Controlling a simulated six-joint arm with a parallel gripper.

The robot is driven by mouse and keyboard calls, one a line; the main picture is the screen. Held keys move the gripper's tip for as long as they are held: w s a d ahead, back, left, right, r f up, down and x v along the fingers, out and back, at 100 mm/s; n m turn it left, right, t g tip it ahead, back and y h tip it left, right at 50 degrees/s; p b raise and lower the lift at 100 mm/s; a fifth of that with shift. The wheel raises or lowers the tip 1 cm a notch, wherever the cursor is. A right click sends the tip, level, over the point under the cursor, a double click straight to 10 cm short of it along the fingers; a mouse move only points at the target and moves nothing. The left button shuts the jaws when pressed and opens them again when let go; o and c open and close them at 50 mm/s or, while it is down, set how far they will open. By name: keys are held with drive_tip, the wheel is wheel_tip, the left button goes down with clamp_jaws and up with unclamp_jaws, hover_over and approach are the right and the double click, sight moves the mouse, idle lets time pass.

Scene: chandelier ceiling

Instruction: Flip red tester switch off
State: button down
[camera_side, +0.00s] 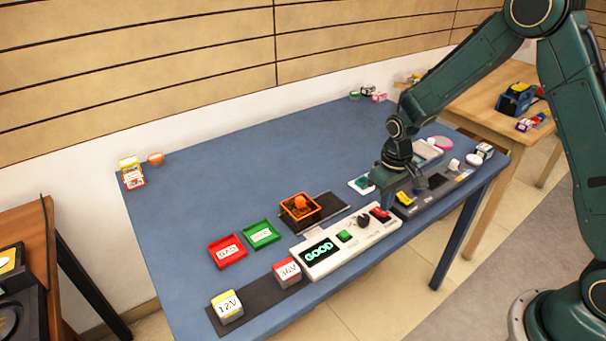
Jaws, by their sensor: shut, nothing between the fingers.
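The white tester (345,250) lies near the front edge of the blue table. Its screen (319,252) shows GOOD in green letters. The red switch (380,214) is at the tester's right end. A green button (344,236) and a black knob (363,221) sit to its left. My gripper (386,203) points down right at the red switch, shut and empty. Its tips partly hide the area behind the switch. I cannot tell whether they touch it, nor clearly which way the switch is tilted.
A red tray (228,251) and a green tray (261,234) stand left of the tester. An orange container (299,207) is behind it. Blocks marked 12V (227,308) and 36V (287,272) sit on a dark strip. A grey device (432,190) adjoins on the right.

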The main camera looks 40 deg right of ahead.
sight(385, 214)
drive_tip(key=shift+f, duration=0.85)
idle(0.7)
drive_tip(key=shift+r, duration=3.5)
drive_tip(key=shift+r, duration=0.1)
drive_tip(key=s+a+r+t, duration=0.1)
drive_tip(key=s+r, duration=0.4)
drive_tip(key=r, duration=0.3)
drive_tip(key=s+a+r+t, duration=0.1)
drive_tip(key=s+r+t, duration=0.1)
drive_tip(key=s+r, duration=0.45)
drive_tip(key=s+r+t, duration=0.1)
drive_tip(key=s+r, duration=0.2)
drive_tip(key=s, duration=0.3)
drive_tip(key=s+a+r+t, duration=0.1)
drive_tip(key=s+r, duration=0.2)
drive_tip(key=s, duration=0.3)
drive_tip(key=shift+s+a+t, duration=0.25)
drive_tip(key=shift+s+t, duration=0.05)
